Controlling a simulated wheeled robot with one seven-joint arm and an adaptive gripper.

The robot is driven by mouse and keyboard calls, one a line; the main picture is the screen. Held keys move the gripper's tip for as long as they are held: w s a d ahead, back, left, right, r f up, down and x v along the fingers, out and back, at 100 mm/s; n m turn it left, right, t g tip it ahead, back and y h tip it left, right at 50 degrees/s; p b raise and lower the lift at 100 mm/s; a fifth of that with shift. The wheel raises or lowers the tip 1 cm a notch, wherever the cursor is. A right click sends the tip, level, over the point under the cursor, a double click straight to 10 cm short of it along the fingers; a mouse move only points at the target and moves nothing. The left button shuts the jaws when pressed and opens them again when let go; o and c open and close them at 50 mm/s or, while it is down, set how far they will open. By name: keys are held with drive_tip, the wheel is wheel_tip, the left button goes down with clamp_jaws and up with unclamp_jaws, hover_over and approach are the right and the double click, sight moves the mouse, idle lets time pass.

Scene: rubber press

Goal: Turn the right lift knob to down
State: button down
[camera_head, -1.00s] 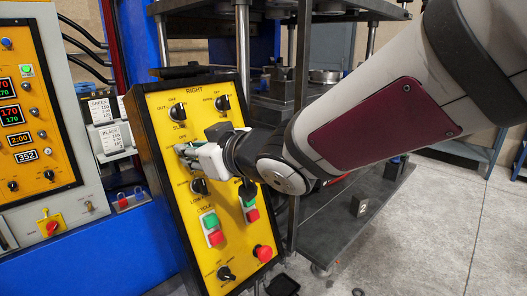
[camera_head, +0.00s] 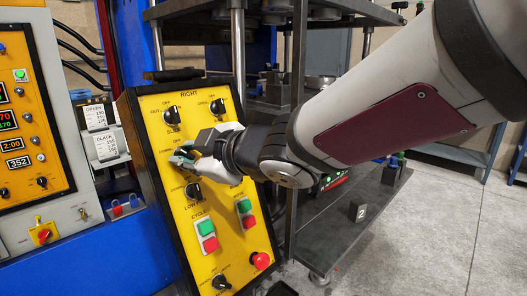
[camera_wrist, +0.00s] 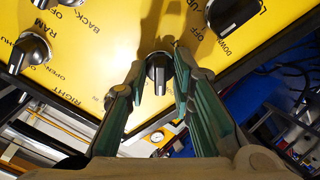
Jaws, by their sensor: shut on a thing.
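The yellow control panel (camera_head: 163,108) headed RIGHT stands at the centre left in the head view, with several black knobs and coloured buttons. My gripper (camera_head: 184,158) is at the left middle of this panel, on a knob that its fingers mostly hide there. In the wrist view, a black knob (camera_wrist: 158,72) with a pale pointer line sits between the green-padded fingers of my gripper (camera_wrist: 160,80). The gripper is shut on this knob. DOWN and OFF are printed to the right of it in the wrist view. Its exact setting is hard to read.
Above my gripper are two knobs, one at upper left (camera_head: 171,117) and one at upper right (camera_head: 217,107). Below are another knob (camera_head: 193,191), green and red buttons (camera_head: 207,236) and a red stop button (camera_head: 261,261). The press's dark shelf (camera_head: 350,225) lies to the right.

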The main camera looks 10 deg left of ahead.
idle(0.3)
drive_tip(key=c, duration=1.7)
unclamp_jaws()
drive_tip(key=v, duration=1.2)
